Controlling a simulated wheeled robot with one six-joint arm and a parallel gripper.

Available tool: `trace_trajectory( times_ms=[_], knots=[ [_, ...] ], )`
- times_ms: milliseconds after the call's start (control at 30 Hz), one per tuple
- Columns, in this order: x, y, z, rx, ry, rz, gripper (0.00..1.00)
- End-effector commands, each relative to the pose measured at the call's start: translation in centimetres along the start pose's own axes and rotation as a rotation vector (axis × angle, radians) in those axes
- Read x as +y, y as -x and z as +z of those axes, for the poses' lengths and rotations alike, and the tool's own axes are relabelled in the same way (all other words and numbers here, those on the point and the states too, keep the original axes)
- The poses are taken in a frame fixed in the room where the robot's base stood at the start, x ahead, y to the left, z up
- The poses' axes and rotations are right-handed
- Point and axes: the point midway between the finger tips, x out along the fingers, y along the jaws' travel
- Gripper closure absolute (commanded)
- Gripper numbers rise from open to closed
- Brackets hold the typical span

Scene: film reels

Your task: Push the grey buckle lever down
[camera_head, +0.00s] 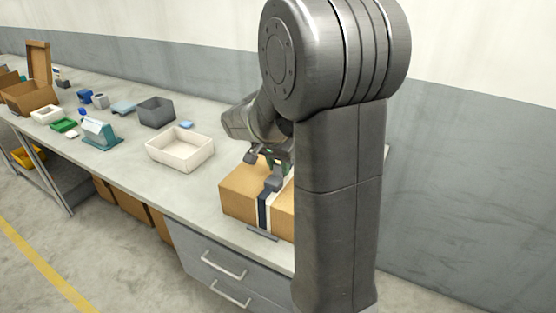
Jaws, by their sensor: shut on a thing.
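A brown cardboard box (238,192) sits on the grey workbench, partly hidden behind my arm. A dark and white strap (263,209) runs down its near side. The grey buckle lever (274,179) is on top of the box at the strap and looks tilted up. My gripper (273,168) is right at the lever, shut on it; the fingertips are small and partly hidden.
A cream tray (180,158) and a dark grey bin (155,111) stand left of the box. A dark flat bar (262,234) lies at the bench's front edge. A teal stand (102,133) and several small items are farther left.

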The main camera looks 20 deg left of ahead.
Motion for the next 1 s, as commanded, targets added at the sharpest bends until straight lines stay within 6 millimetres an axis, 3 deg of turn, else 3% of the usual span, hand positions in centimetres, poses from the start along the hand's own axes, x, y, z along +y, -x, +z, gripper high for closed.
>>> trace_trajectory(
  times_ms=[67,600,1000],
  knots=[
    [0.0,0.7,-0.5,-0.046,-0.004,0.002,0.94],
    [0.0,-0.4,-1.4,-0.361,-0.002,0.0,0.94],
    [0.0,-0.9,-1.5,-0.437,0.0,0.0,0.94]
  ],
)
